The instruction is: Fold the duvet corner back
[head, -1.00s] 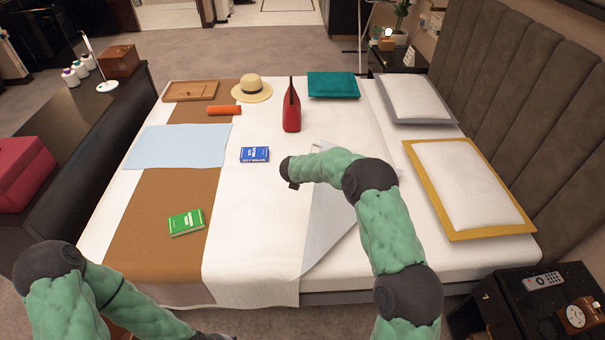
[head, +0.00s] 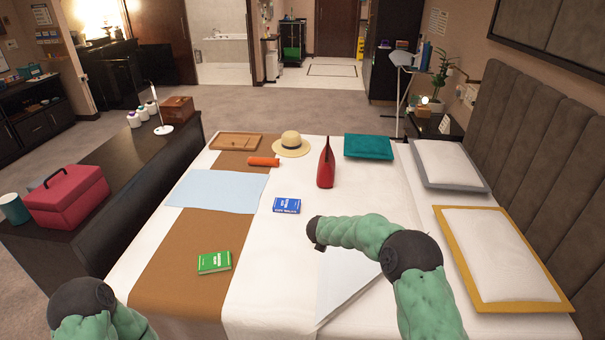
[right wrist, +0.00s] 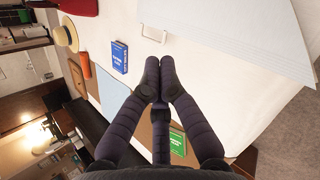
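The bed's white duvet (head: 268,250) lies across the mattress. A pale grey triangular flap (head: 345,285), its finely lined underside showing, lies folded at the near right; it also shows at the top right of the right wrist view (right wrist: 245,25). My right gripper (right wrist: 159,64) is over the bed with its fingers together and nothing seen between them; the flap is apart from its fingertips in that view. In the head view my right forearm hides part of the bed and the fingers cannot be made out. My left arm is at the lower left, its gripper out of frame.
A dark bench (head: 130,195) stands left, a headboard right.

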